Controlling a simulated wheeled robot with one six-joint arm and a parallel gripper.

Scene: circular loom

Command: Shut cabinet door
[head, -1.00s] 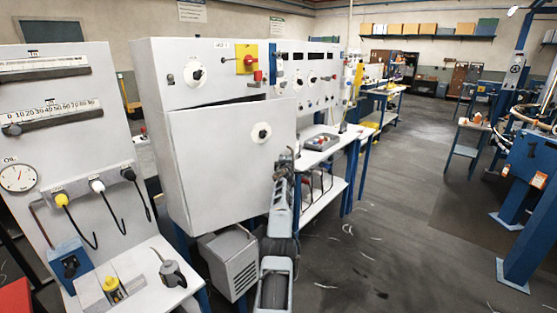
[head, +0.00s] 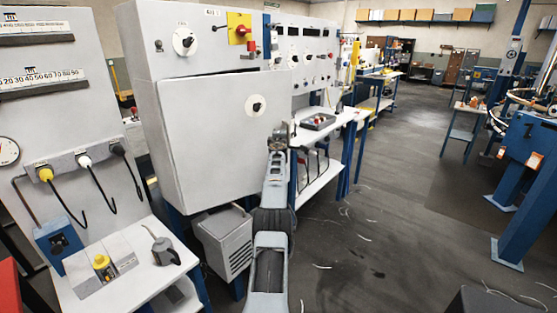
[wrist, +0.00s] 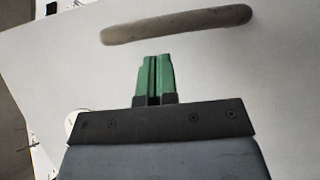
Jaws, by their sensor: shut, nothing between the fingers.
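The cabinet door (head: 215,130) is a large pale grey panel with a round white dial with a black centre (head: 255,106). It stands slightly ajar, with a narrow dark gap along its top edge under the cabinet body (head: 165,50). My gripper (head: 283,130) is at the door's right edge in the head view. In the wrist view its green fingers (wrist: 155,78) are together and empty, in front of a pale panel (wrist: 230,65). A long brownish bar or slot (wrist: 177,24) lies beyond the fingertips. Whether the fingers touch the door cannot be told.
A grey box (head: 225,238) sits below the cabinet. A bench with an oil can (head: 163,246) and cables stands at left. A worktable with a tray (head: 319,122) is right of the door. The floor (head: 390,210) on the right is mostly open.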

